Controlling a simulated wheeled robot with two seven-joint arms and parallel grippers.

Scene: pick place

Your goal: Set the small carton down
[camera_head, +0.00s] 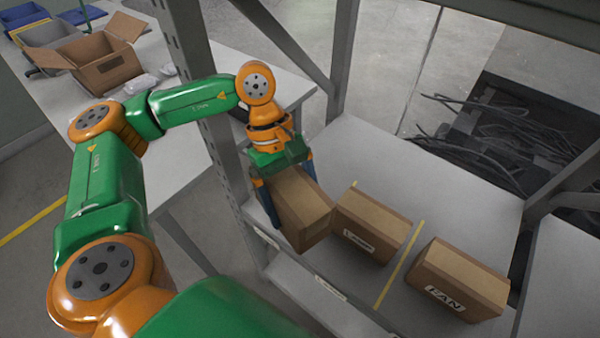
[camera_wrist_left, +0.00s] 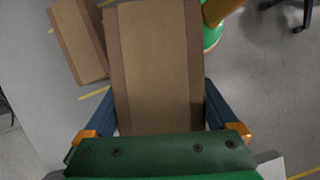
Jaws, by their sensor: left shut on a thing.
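The small carton (camera_head: 301,208) is a brown cardboard box, held tilted in my left gripper (camera_head: 284,189) at the left end of the grey shelf (camera_head: 445,171). The gripper's dark fingers are shut on its two sides. In the left wrist view the carton (camera_wrist_left: 158,62) fills the space between the fingers of the left gripper (camera_wrist_left: 158,118). Its lower end overlaps the shelf's front edge in the head view; I cannot tell whether it touches the shelf. My right gripper is not in view.
A labelled carton (camera_head: 371,226) stands on the shelf just right of the held one. A carton marked FAN (camera_head: 457,281) stands further right, past a yellow line. A grey upright post (camera_head: 215,130) rises left of the gripper. An open box (camera_head: 100,62) stands on a table behind.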

